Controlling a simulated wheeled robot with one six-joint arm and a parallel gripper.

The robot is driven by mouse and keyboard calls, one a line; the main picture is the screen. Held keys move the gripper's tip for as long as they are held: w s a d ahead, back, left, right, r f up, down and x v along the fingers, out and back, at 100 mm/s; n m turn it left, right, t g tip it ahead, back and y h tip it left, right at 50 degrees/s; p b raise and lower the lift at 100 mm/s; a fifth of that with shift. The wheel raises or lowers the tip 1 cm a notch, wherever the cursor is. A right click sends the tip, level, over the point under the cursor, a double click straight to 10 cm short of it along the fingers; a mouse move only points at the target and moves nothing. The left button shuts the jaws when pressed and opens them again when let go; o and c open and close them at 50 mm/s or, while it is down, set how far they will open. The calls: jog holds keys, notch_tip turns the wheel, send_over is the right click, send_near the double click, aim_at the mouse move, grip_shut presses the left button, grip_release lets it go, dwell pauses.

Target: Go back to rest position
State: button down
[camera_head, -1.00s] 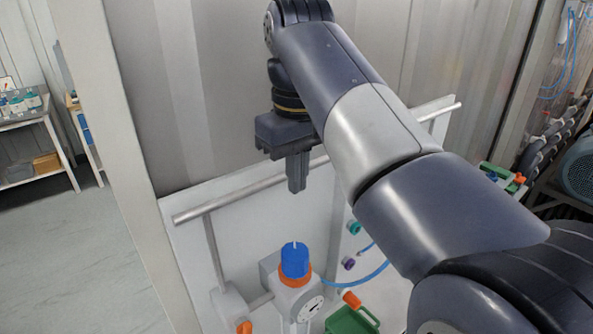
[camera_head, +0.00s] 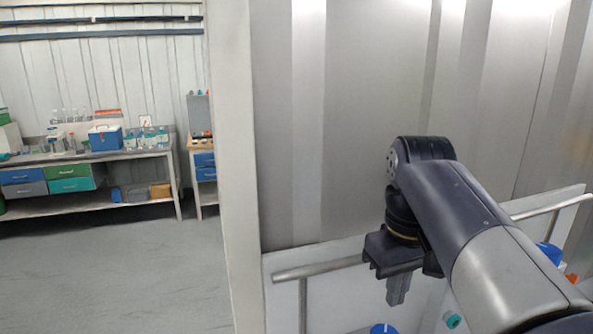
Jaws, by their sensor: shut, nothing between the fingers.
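My gripper (camera_head: 397,298) is at the end of my arm, pointing down in front of the white panel. Its fingers are together and hold nothing. It hangs just below the level of the metal rail (camera_head: 320,270), apart from the blue cap (camera_head: 384,329) whose top shows at the bottom edge. The body under that cap is out of view.
The white panel (camera_head: 340,300) with the rail stands behind my gripper, before a grey corrugated wall (camera_head: 370,80). A teal knob (camera_head: 453,320) is at the lower right. A bench (camera_head: 110,155) with bottles and drawers stands far left. The floor (camera_head: 110,260) there is clear.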

notch_tip(320, 180, down, 5)
jog(key=shift+s+f+b, duration=0.1)
jog(key=shift+b, duration=0.55)
jog(key=shift+f+b, duration=0.9)
jog(key=shift+f, duration=0.1)
